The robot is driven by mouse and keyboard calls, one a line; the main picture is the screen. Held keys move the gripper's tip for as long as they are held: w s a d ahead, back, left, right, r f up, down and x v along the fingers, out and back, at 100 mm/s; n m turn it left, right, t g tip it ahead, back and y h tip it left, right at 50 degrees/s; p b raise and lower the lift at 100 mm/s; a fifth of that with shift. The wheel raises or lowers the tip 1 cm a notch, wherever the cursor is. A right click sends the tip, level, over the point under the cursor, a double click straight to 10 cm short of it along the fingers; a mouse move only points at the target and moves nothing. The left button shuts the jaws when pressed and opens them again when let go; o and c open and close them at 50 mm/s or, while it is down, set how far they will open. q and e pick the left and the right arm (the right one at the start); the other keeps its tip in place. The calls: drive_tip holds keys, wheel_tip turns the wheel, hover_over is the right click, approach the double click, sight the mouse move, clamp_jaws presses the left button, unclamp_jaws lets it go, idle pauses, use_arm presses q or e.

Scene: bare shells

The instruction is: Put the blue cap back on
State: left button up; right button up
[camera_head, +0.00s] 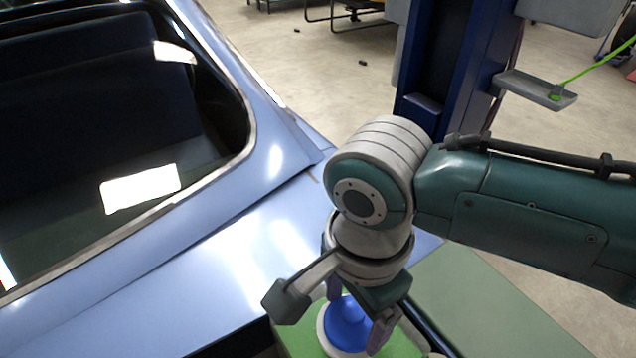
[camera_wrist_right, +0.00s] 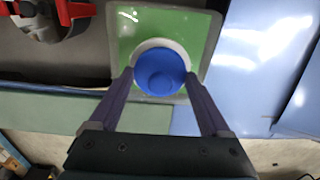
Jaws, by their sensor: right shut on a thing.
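The blue cap (camera_head: 346,322) is at the bottom of the head view, round with a raised knob, over a white ring (camera_head: 324,335). It also shows in the right wrist view (camera_wrist_right: 160,68), centred over the white ring (camera_wrist_right: 152,43) on a green surface (camera_wrist_right: 130,32). My right gripper (camera_head: 358,325) points down and is shut on the blue cap, one finger on each side of it. In the wrist view its fingertips (camera_wrist_right: 160,74) touch the cap's sides. I cannot tell whether the cap sits on the ring or hangs above it. My left gripper is not in view.
A light blue car body (camera_head: 200,270) with a large window fills the left. A green-grey flat surface (camera_head: 490,305) lies at the lower right. A dark blue post (camera_head: 440,60) stands behind my right arm. A red-and-grey object (camera_wrist_right: 45,18) is at the wrist view's upper left.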

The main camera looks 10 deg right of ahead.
idle(0.4)
drive_tip(key=o, duration=1.2)
drive_tip(key=shift+c, duration=0.2)
drive_tip(key=shift+r+p, duration=0.7)
drive_tip(key=shift+p, duration=0.1)
wheel_tip(320, 180, up, 6)
drive_tip(key=p, duration=0.6)
drive_tip(key=shift+f+p, duration=0.1)
drive_tip(key=shift+p, duration=0.3)
drive_tip(key=shift+f, duration=0.1)
